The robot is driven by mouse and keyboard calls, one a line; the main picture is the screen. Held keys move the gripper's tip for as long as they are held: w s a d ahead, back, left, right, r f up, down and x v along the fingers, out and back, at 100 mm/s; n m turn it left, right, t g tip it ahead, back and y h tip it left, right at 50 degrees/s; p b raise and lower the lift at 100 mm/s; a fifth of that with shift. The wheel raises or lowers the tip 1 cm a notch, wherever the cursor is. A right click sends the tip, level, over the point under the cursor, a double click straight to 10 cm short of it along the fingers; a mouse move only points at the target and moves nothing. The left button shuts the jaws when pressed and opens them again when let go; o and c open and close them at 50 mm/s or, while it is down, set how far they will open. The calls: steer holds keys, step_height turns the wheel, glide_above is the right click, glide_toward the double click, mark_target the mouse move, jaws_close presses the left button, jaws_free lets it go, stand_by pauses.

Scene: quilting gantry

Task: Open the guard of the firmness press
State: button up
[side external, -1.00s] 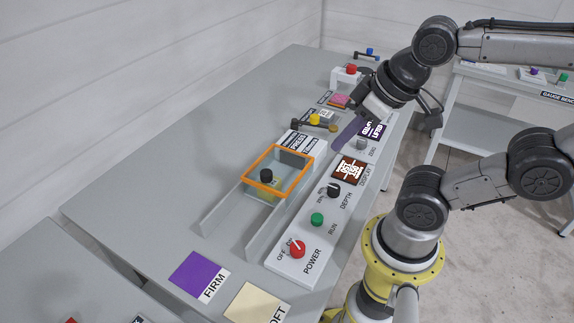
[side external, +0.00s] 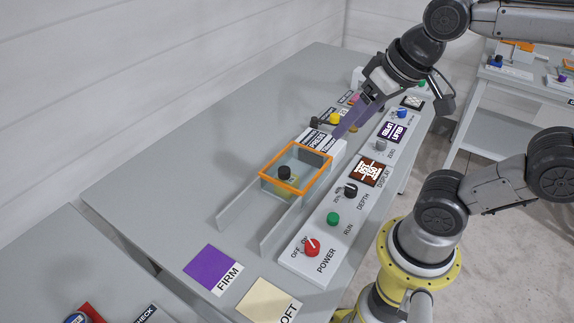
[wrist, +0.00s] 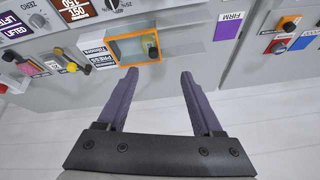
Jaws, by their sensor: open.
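The press guard (side external: 300,165) is a clear box with an orange rim. It sits over the firmness press between two grey rails, and a black knob (side external: 284,172) stands at its front. The guard (wrist: 135,49) also shows in the wrist view, just beyond my fingertips, with the black knob (wrist: 152,53) at its right side. My gripper (side external: 346,124) has purple fingers pointing down, behind the guard near the white press label block (side external: 322,143).
A control strip with a red power knob (side external: 312,247), green run button (side external: 333,219), depth knob (side external: 350,190) and display (side external: 369,172) runs right of the guard. Purple FIRM (side external: 212,269) and cream SOFT (side external: 266,301) pads lie in front. The bench left of the rails is clear.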

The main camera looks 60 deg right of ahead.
steer(key=w+m+g, duration=0.2)
steer(key=w, duration=0.4)
steer(key=m+g, duration=0.3)
glide_above(284, 169)
step_height(284, 169, down, 7)
step_height(284, 169, down, 14)
steer(key=shift+s+f, duration=0.1)
steer(key=shift+f, duration=0.05)
jaws_close()
stand_by(0.9)
